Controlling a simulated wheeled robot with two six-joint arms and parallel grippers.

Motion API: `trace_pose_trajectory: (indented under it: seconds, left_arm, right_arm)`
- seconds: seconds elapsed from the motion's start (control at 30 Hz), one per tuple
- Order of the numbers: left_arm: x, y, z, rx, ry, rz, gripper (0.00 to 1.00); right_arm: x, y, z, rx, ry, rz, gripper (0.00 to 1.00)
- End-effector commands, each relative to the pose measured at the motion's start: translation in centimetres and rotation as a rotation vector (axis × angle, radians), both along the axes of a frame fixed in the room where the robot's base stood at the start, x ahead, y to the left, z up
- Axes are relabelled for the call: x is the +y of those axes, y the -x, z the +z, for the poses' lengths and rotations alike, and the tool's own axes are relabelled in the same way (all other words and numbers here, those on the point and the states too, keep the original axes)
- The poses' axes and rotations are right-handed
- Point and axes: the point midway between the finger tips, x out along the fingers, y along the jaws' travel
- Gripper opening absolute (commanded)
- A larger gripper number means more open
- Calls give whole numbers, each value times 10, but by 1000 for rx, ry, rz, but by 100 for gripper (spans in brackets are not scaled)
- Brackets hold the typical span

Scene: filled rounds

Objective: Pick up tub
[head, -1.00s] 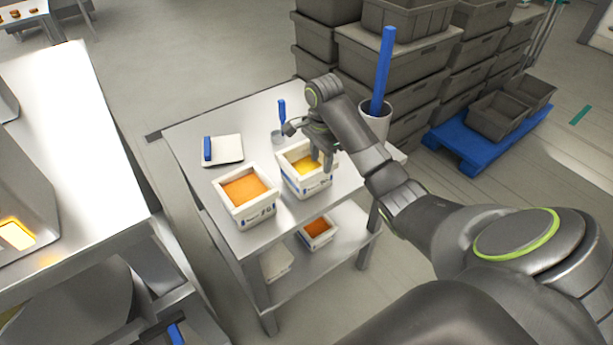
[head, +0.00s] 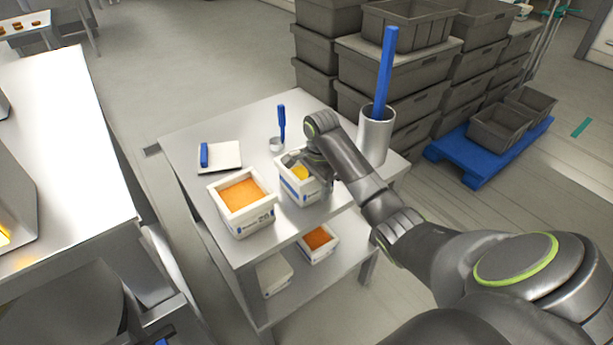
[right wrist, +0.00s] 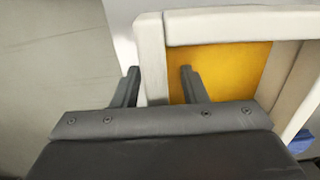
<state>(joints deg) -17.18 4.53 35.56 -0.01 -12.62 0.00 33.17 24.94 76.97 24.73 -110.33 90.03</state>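A white tub with yellow filling (head: 290,192) stands on the steel table's upper top. My right gripper (right wrist: 160,86) is at its right side in the head view, where my wrist hides part of the tub and the fingertips. In the right wrist view the fingers straddle one wall of the tub (right wrist: 152,58), one outside and one inside over the yellow filling. They look apart, with gaps beside the wall. A second white tub with orange filling (head: 241,221) stands to the left. My left gripper is not in view.
On the steel table (head: 190,135) are a white tray with a blue-handled tool (head: 225,156), a small cup with a blue handle (head: 277,143) and a tall metal container (head: 376,140) with a blue shaft. The lower shelf holds another orange-filled tub (head: 318,240). Grey crates (head: 390,80) stand behind.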

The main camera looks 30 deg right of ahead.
Motion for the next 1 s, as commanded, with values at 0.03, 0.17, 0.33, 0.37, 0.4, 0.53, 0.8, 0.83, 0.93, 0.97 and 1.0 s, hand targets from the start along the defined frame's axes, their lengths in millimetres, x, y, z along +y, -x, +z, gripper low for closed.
trace_pose_trajectory:
  seconds: [0.03,0.17,0.33,0.37,0.4,0.53,0.8,0.83,0.93,0.97,1.0]
  left_arm:
    - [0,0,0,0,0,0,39]
    - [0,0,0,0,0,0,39]
    - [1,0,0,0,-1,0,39]
    - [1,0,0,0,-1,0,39]
    - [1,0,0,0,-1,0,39]
    - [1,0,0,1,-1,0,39]
    - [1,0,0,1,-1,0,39]
    - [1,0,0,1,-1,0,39]
    - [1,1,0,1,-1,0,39]
    - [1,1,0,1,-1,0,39]
    - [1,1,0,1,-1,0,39]
  right_arm:
    - [0,0,0,0,0,0,39]
    - [0,0,0,-1,0,0,38]
    - [0,0,0,-1,0,0,16]
    - [0,0,0,-1,0,0,12]
    - [0,0,0,-1,0,0,6]
    - [0,0,0,-1,0,0,0]
    - [0,-1,2,-4,1,0,0]
    - [0,-1,2,-4,1,0,0]
    - [0,-1,4,-4,1,0,0]
    - [0,-1,5,-5,1,0,0]
    - [0,-1,7,-5,2,0,0]
